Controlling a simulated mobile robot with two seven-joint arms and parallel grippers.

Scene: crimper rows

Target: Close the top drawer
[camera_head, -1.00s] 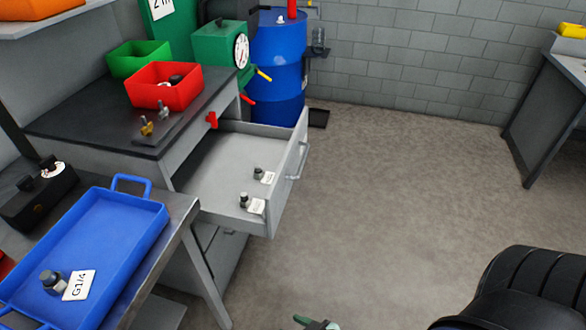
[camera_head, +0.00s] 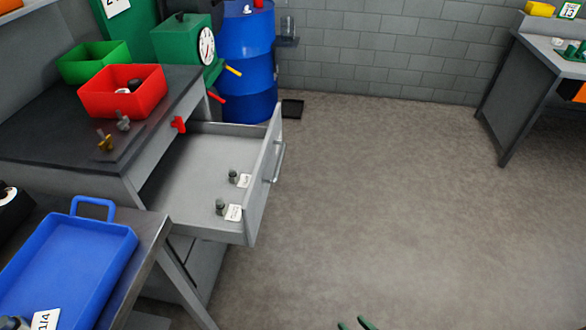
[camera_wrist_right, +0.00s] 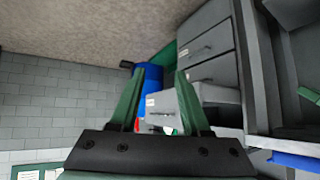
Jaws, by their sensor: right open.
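The top drawer (camera_head: 200,170) of the grey cabinet is pulled far out, with its front panel (camera_head: 264,178) and bar handle (camera_head: 279,162) facing right. Two small grey fittings with white labels lie inside it. My right gripper (camera_head: 357,324) shows only as green fingertips at the bottom edge of the head view, low and in front of the drawer, apart from it. In the right wrist view, its green fingers (camera_wrist_right: 157,100) are spread with nothing between them. The open drawer (camera_wrist_right: 170,105) shows beyond them, partly hidden. My left gripper is out of view.
A blue tray (camera_head: 128,243) sits on a bench at the lower left. Red (camera_head: 152,106) and green bins (camera_head: 66,69) stand on the cabinet's dark top. A blue barrel (camera_head: 262,60) stands behind. The floor right of the drawer is clear.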

